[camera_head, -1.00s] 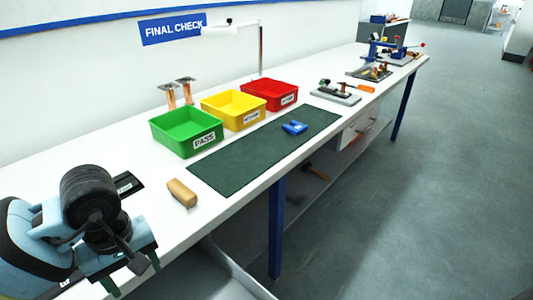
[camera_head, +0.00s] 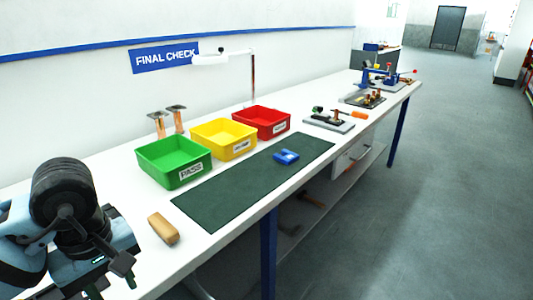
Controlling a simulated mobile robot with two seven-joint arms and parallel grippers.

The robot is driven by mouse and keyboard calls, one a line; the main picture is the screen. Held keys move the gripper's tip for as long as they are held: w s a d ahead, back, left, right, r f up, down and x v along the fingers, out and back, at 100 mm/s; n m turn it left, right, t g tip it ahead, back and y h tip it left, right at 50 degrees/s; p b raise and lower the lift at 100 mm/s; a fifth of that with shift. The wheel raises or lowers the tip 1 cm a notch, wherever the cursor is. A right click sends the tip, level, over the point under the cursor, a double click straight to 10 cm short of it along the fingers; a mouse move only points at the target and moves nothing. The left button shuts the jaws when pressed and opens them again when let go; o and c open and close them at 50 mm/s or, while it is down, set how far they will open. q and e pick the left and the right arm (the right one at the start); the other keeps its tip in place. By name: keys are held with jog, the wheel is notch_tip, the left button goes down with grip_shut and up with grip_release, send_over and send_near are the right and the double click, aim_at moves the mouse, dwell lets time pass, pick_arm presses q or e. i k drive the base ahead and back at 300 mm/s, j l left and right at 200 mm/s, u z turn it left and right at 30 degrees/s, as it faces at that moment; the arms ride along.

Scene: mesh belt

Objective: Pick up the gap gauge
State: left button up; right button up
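A small blue block with a notch (camera_head: 286,157), which looks like the gap gauge, lies on the dark green mat (camera_head: 235,190) near its far right part. Nothing holds it. My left gripper (camera_head: 112,284) is at the lower left, over the bench's near end, well apart from the blue block. Its fingers look spread and empty, partly cut by the frame edge. My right gripper is not in view.
A tan block (camera_head: 163,228) lies between my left gripper and the mat. Green (camera_head: 174,161), yellow (camera_head: 224,138) and red (camera_head: 261,122) bins line the mat's back edge. A lamp (camera_head: 252,78) stands behind them. Clamp fixtures (camera_head: 330,118) stand farther right.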

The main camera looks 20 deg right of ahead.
aim_at(289, 158)
jog(key=i+l, duration=0.4)
jog(key=l, duration=0.15)
jog(key=i+l, duration=0.35)
jog(key=l, duration=0.25)
jog(key=i+l, duration=0.4)
jog(key=l, duration=0.15)
jog(key=i+l+z, duration=0.1)
jog(key=i+l, duration=0.3)
jog(key=l, duration=0.15)
